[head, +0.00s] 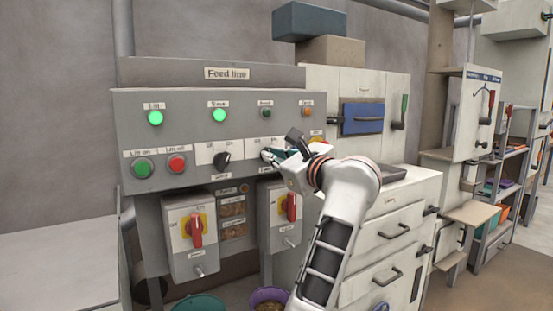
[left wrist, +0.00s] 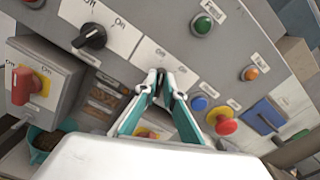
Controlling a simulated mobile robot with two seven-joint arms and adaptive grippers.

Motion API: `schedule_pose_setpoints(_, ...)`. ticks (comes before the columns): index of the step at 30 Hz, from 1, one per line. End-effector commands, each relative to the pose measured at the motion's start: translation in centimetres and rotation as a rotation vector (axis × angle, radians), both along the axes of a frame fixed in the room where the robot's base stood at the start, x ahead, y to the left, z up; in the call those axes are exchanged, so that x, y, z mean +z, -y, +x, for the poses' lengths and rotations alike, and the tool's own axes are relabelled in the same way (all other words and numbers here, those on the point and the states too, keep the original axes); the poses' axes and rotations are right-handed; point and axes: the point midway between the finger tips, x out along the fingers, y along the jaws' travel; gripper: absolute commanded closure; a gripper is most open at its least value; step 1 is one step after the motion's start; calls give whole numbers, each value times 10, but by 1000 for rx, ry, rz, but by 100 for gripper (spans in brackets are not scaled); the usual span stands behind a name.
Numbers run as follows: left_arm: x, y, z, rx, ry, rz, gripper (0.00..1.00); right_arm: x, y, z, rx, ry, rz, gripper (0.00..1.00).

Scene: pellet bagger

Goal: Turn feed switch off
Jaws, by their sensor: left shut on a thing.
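The grey control panel (head: 130,120) carries a row of lamps and switches. My left gripper (head: 270,155) is at the panel, right of a black rotary switch (head: 222,159). Its teal fingers (left wrist: 160,80) are closed together over a small dark knob on an Off/On plate (left wrist: 147,52), under the Feed lamp (left wrist: 203,25). I take this knob to be the feed switch; the fingers hide most of it, so its setting cannot be read. The Feed lamp (head: 267,113) looks dark green, while the two lamps to its left glow bright green. My right gripper is not in view.
Green (head: 142,168) and red (head: 177,163) push buttons sit at the panel's left. Red-handled switch boxes (head: 189,253) hang below. In the wrist view a blue button (left wrist: 199,103) and a red emergency button (left wrist: 222,122) are close right of the fingers. A drawer cabinet (head: 375,215) stands right.

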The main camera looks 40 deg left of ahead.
Motion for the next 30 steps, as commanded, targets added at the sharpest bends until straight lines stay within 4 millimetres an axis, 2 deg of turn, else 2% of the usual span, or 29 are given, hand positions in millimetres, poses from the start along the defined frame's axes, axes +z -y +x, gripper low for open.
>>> schedule_pose_setpoints(11,-2,0,0,0,98,-44,100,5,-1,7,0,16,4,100)
schedule_pose_setpoints(23,-2,0,-1,0,106,-47,100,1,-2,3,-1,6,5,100)
schedule_pose_setpoints(24,-2,0,-1,0,106,-47,89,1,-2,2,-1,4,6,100)
schedule_pose_setpoints(26,-2,0,-1,0,105,-47,74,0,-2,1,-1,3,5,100)
schedule_pose_setpoints(30,-1,0,-1,-1,105,-45,74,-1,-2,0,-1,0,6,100)
